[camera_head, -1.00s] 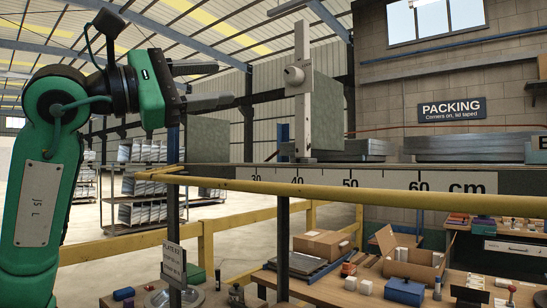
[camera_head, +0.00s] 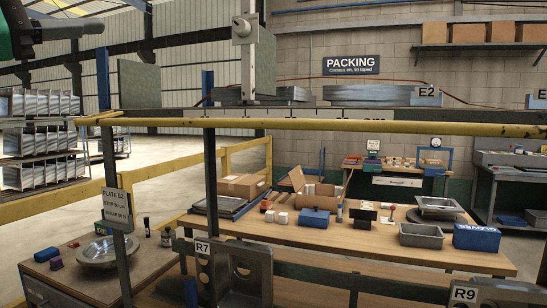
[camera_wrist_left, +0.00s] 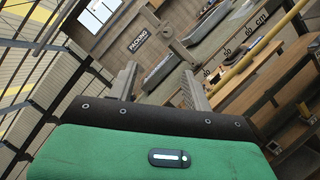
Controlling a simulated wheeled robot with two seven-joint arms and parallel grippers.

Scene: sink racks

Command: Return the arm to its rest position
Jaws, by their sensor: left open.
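My left gripper (camera_head: 72,28) shows only in part at the top left corner of the head view, raised and clear of the rail and benches. In the left wrist view its two fingers (camera_wrist_left: 160,78) stand apart with nothing between them, in front of the green wrist housing. The wrist view is strongly tilted. The rest of my left arm is outside the head view. My right gripper is in neither view.
A yellow rail (camera_head: 300,124) crosses the head view, with a grey upright gauge (camera_head: 246,45) above it. Behind stands a wooden bench (camera_head: 350,238) with an open cardboard box (camera_head: 310,186), a blue box (camera_head: 314,222) and grey trays (camera_head: 421,236).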

